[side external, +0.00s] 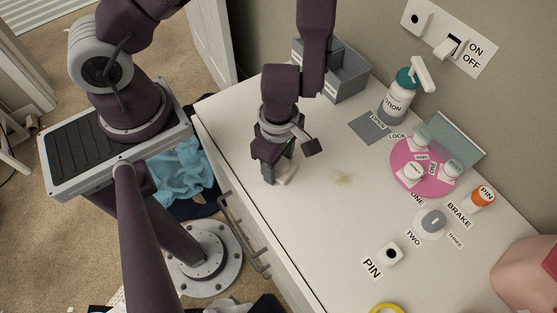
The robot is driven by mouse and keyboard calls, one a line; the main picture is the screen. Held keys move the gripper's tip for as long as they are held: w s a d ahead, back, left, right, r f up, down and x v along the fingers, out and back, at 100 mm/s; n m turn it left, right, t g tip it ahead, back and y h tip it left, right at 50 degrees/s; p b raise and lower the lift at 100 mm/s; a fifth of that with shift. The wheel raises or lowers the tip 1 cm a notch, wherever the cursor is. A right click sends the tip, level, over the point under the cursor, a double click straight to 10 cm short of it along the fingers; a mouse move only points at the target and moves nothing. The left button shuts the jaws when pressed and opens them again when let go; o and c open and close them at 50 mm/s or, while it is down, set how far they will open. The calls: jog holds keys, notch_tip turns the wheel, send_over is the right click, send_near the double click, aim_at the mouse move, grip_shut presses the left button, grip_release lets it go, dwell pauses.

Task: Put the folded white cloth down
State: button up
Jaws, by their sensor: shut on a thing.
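My gripper (277,175) points down over the left part of the white counter, near its front edge. A brownish stain (343,179) lies on the counter to the right of the gripper.
A grey bin (347,77) stands behind my gripper. A lotion bottle (396,98), a pink round tray (408,180), an orange bottle (481,196) and a grey dial (432,221) are further right. A yellow ring (386,309) lies at the front. The counter around the stain is free.

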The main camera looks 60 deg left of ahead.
jog(key=shift+f, duration=0.1)
jog(key=o, duration=1.6)
